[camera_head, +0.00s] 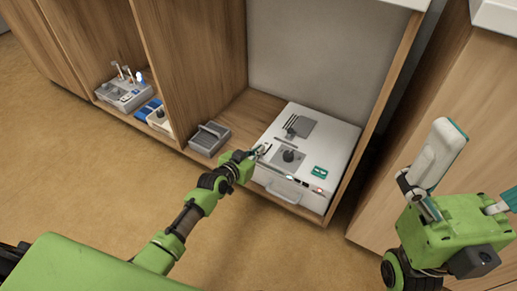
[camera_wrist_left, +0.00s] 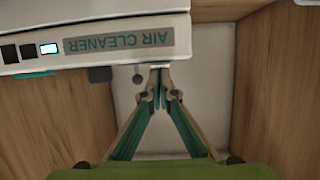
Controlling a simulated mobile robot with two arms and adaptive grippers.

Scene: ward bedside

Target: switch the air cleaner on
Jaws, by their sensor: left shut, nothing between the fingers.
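A white box-shaped unit (camera_head: 335,148), which I take to be the air cleaner, stands in the right cubby. Its top has a dark grille and a dark knob on a grey plate; small lights and a handle are near its front edge. In the left wrist view, a white panel shows an upside-down AIR CLEANER label (camera_wrist_left: 118,40), dark square buttons and one lit one. My left gripper (camera_head: 259,152) is shut and empty at the unit's left side; its tips (camera_wrist_left: 160,72) are close to the panel edge, contact unclear. My right gripper (camera_head: 480,164) is open and empty at the right.
A grey device (camera_head: 209,138) sits left of the unit on the cubby floor. The left cubby holds a grey box with upright pieces (camera_head: 125,94) and a blue and white item (camera_head: 153,113). Wooden walls (camera_head: 385,95) bound the cubby. The floor in front is clear.

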